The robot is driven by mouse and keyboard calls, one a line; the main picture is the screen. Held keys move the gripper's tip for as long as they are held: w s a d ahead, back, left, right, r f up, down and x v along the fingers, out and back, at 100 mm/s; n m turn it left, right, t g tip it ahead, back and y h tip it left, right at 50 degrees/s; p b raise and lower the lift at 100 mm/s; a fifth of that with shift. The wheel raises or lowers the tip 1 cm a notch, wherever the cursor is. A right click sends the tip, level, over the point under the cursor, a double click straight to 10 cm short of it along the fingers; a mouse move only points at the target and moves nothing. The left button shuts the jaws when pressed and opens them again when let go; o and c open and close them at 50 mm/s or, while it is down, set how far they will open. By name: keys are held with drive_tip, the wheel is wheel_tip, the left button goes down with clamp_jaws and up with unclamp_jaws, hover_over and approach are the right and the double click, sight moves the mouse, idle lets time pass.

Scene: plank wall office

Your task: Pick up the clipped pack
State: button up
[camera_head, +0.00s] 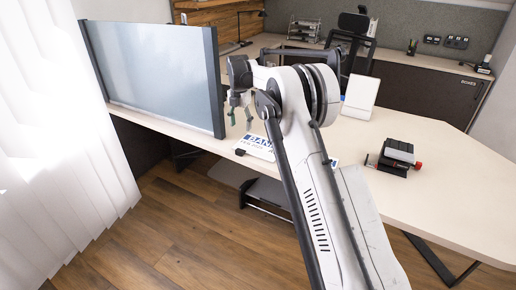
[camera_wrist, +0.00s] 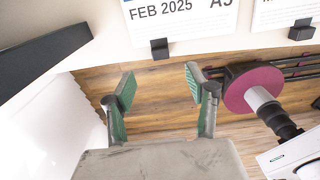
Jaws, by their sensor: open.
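The clipped pack, white sheets with blue and black print, lies on the desk near its front edge in the head view (camera_head: 260,147). Its black clip (camera_head: 240,152) sits at the desk edge. In the wrist view the pack (camera_wrist: 185,22) reads "FEB 2025", and its clip (camera_wrist: 159,48) juts past the edge. My gripper (camera_wrist: 160,86) is open and empty, with green-padded fingers either side of the clip's line but short of it. In the head view my gripper (camera_head: 240,116) points down, just beyond the pack in the picture. A second clipped pack (camera_wrist: 285,13) lies to the right, mostly hidden by my arm in the head view.
A tall grey screen (camera_head: 160,75) stands along the desk's left end; its dark edge shows in the wrist view (camera_wrist: 40,58). A white panel (camera_head: 361,96) and a black device with red knobs (camera_head: 396,158) stand farther right. The desk's right part (camera_head: 450,190) is clear.

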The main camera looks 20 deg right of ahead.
sight(241, 147)
wheel_tip(241, 147, down, 12)
drive_tip(key=shift+a+f+b, duration=0.1)
drive_tip(key=shift+a+b, duration=0.05)
drive_tip(key=shift+b, duration=0.4)
drive_tip(key=shift+s, duration=0.1)
drive_tip(key=shift+c, duration=0.2)
clamp_jaws()
